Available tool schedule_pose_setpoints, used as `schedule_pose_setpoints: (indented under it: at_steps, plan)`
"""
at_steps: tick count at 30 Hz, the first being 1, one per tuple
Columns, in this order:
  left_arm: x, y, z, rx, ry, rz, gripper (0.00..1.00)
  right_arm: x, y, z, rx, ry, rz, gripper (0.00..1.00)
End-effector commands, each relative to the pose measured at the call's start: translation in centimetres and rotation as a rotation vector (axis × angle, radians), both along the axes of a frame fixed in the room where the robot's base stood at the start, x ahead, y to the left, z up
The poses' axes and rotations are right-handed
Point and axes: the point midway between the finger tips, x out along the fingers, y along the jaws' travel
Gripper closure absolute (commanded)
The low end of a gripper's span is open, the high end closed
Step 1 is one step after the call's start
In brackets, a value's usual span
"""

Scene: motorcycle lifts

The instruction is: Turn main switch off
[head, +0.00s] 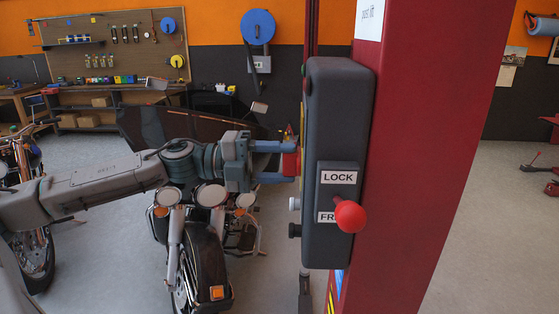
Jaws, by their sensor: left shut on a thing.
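A dark grey control box (339,120) is mounted on the red lift post (430,150). The main switch (291,162), a red handle with a bit of yellow behind it, sticks out of the box's left side. My left gripper (284,163) reaches in from the left, and its two blue fingers are shut on the red handle, one above and one below. The switch face is seen edge-on, so its on or off marking is hidden. My right gripper is out of view.
A red ball lever (350,216) stands on the box's front, between LOCK and FREE labels. Two small buttons (294,203) sit on the box's left side below the switch. A motorcycle (206,250) stands below my left arm.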

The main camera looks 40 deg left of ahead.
Motion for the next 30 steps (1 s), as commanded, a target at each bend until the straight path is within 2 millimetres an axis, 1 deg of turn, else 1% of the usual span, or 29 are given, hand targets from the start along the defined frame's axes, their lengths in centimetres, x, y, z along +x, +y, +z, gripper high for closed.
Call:
schedule_pose_setpoints:
  at_steps: [7, 20, 21, 23, 24, 30]
  plan:
    - [0.1, 0.1, 0.09, -0.027, 0.043, 0.004, 0.76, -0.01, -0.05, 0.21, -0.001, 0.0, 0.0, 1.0]
    - [0.09, 0.09, 0.07, -0.032, 0.051, 0.004, 0.76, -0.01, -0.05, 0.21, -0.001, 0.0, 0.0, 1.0]
    - [0.1, 0.1, 0.07, -0.032, 0.051, 0.004, 0.47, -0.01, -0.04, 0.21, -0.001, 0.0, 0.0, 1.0]
    - [0.08, 0.09, 0.06, -0.032, 0.05, 0.004, 0.35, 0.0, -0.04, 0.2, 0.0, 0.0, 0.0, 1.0]
    - [0.08, 0.08, 0.05, -0.032, 0.05, 0.003, 0.31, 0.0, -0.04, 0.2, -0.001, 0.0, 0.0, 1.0]
    - [0.04, 0.03, 0.02, -0.03, 0.049, 0.002, 0.31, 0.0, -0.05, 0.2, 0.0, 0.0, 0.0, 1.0]
